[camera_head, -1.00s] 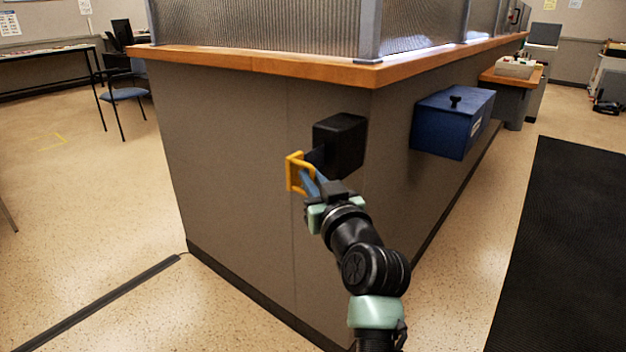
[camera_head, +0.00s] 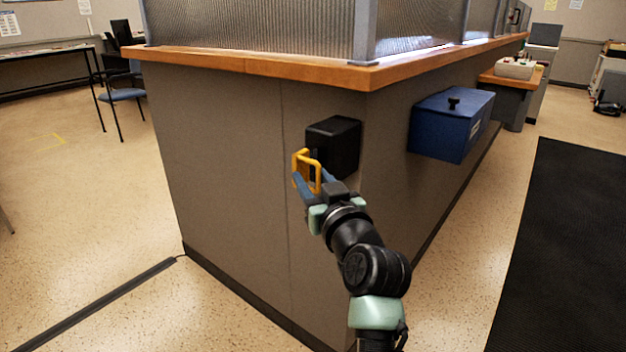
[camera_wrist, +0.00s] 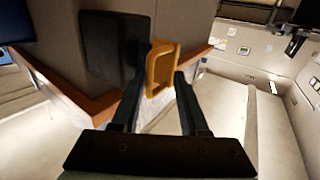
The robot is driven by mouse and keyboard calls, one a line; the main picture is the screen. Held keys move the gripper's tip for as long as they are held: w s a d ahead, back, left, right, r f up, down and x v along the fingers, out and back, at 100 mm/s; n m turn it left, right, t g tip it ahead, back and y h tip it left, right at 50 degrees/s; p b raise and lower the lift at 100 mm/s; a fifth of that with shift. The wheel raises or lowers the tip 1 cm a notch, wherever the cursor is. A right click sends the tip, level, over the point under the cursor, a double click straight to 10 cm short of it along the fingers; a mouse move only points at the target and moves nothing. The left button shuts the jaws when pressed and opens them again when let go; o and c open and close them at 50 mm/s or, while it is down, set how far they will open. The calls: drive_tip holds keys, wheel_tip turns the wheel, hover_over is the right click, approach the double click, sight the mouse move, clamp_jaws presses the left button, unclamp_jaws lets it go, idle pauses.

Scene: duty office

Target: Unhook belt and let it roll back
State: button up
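The yellow belt end (camera_head: 307,171) is a frame-like clip just left of the black belt housing (camera_head: 333,146) on the grey counter side. My gripper (camera_head: 312,188) is at the clip from the front. In the wrist view the yellow clip (camera_wrist: 161,70) sits between the two dark fingertips, which appear to press on its sides. The black housing (camera_wrist: 112,45) is just beyond the left finger. The clip is close to the housing. Little or no belt strap shows between them; that spot is partly hidden by the clip.
A blue box (camera_head: 452,125) is mounted on the counter side to the right of the housing. The wooden counter top (camera_head: 300,70) with glass panels overhangs above. A black mat (camera_head: 560,250) lies on the floor at right. The floor at left is open, with a dark strip (camera_head: 110,300).

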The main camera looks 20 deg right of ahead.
drive_tip(key=shift+s, duration=0.15)
drive_tip(key=s+p, duration=0.2)
drive_tip(key=s, duration=1)
drive_tip(key=shift+s+d, duration=0.25)
drive_tip(key=shift+s, duration=0.1)
drive_tip(key=s+a+r+t, duration=0.2)
drive_tip(key=a+r, duration=0.2)
drive_tip(key=r, duration=0.4)
drive_tip(key=s+a+r+t, duration=0.2)
drive_tip(key=a+r, duration=0.2)
drive_tip(key=r, duration=0.4)
drive_tip(key=s+a+r+t, duration=0.2)
drive_tip(key=a+r, duration=0.3)
drive_tip(key=r, duration=0.3)
drive_tip(key=s+a+r+t, duration=0.3)
drive_tip(key=s+r+t, duration=0.1)
drive_tip(key=s+r, duration=0.45)
wheel_tip(320, 180, up, 30)
drive_tip(key=w+p, duration=0.1)
drive_tip(key=p, duration=3)
drive_tip(key=shift+w+r+m+g+h, duration=0.15)
drive_tip(key=shift+m+g+h, duration=0.15)
